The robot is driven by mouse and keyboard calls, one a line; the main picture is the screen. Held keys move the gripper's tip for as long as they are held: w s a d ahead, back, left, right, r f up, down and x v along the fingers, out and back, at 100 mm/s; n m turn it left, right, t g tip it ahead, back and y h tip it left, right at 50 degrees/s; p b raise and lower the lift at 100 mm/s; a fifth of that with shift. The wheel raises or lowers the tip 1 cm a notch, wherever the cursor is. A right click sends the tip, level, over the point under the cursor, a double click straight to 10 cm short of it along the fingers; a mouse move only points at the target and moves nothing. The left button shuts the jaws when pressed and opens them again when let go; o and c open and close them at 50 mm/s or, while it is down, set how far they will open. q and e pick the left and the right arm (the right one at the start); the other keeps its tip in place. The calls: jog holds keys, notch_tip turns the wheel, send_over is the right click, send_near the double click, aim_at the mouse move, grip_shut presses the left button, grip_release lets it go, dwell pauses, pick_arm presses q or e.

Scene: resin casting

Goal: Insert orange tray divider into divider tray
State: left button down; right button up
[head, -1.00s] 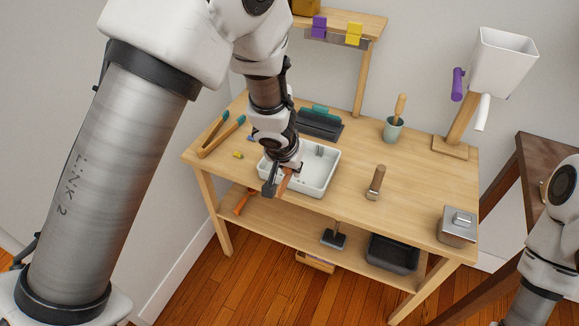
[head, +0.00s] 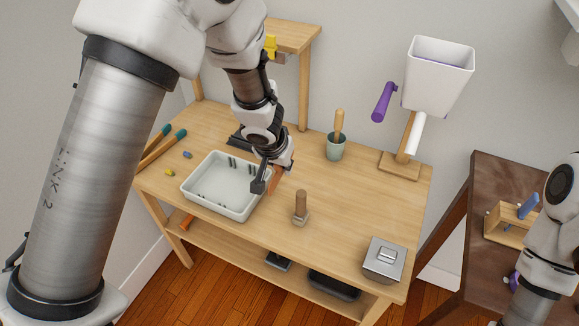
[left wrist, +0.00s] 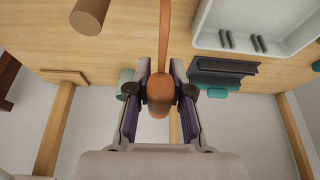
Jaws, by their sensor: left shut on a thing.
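The divider tray (head: 207,205) is a white, shallow, open tray on the workbench, with short dark ribs along its inner walls. Its corner also shows in the left wrist view (left wrist: 210,36). My left gripper (head: 266,184) is just right of the tray's right end in the head view. It is shut on the orange tray divider (head: 276,179), which hangs beside the tray, apart from its inside. In the left wrist view the divider (left wrist: 164,30) looks like a thin edge with a rounded orange-brown grip between the fingertips. The gripper partly hides it in the head view.
A wooden-handled stamp-like tool (head: 301,208) stands right of the gripper. A grey-green cup (head: 335,150) is behind it. A metal box (head: 384,260) sits at the front right corner. Wooden tongs (head: 160,150) lie at the left. Bench between stamp and box is clear.

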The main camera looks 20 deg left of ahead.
pick_arm(q)
jog(key=shift+m, duration=0.3)
jog(key=a+f+b, duration=0.2)
jog(key=a, duration=0.2)
jog(key=s+a+f+b, duration=0.1)
jog(key=a+f+b, duration=0.1)
jog(key=a, duration=0.2)
jog(key=a+f+b, duration=0.2)
jog(key=a, duration=0.2)
jog(key=shift+s+a+f+b, duration=0.3)
jog(key=shift+s+a+b, duration=0.05)
jog(key=shift+b, duration=0.05)
pick_arm(e)
notch_tip(320, 180, down, 6)
jog(key=shift+s+a+f, duration=0.15)
jog(key=shift+a+f, duration=0.1)
pick_arm(q)
jog(key=shift+r, duration=0.1)
pick_arm(e)
jog(key=shift+f, duration=0.1)
jog(key=shift+f, duration=0.2)
